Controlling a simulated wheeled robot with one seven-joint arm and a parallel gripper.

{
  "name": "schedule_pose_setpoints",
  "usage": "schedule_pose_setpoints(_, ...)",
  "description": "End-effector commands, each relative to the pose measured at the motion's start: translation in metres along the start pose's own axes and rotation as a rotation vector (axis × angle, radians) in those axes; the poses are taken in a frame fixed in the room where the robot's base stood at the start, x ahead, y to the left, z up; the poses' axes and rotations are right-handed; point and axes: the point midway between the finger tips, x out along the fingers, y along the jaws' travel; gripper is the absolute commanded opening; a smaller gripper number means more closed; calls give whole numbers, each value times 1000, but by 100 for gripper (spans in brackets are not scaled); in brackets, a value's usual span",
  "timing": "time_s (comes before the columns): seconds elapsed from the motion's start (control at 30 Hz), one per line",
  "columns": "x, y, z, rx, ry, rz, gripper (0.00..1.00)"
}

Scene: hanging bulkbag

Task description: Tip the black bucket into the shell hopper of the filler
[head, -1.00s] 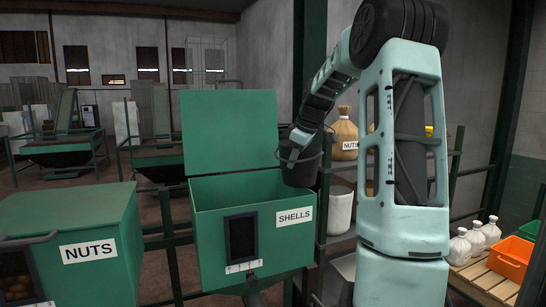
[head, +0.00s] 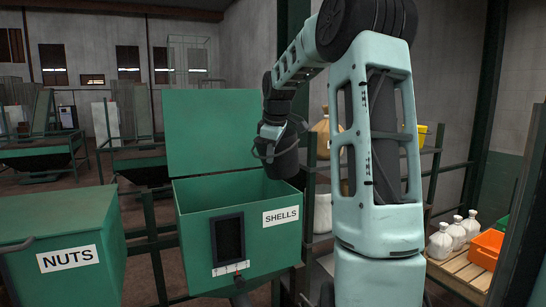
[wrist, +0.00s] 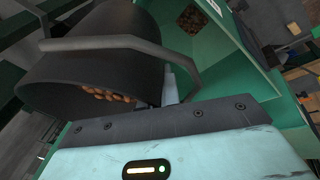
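The black bucket (head: 284,160) hangs steeply tilted above the right rear edge of the shell hopper (head: 196,203), a green box labelled SHELLS with its lid (head: 212,130) raised. My gripper (head: 268,136) is at the bucket's upper part and appears shut on it; the exact contact is hidden. Green hopper walls (wrist: 235,60) show at the right there. The hopper's inside is mostly hidden in the head view.
A closed green NUTS hopper (head: 58,235) stands to the left. Dark rails and a post (head: 311,215) are close on the right of the shell hopper. Sacks (head: 457,232) and an orange crate (head: 487,248) sit on a pallet at the right.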

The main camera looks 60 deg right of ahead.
Motion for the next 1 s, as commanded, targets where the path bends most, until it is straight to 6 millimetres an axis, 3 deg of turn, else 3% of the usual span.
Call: schedule_pose_setpoints(1.0, -12, -1, -9, -98, -206, 169, 0)
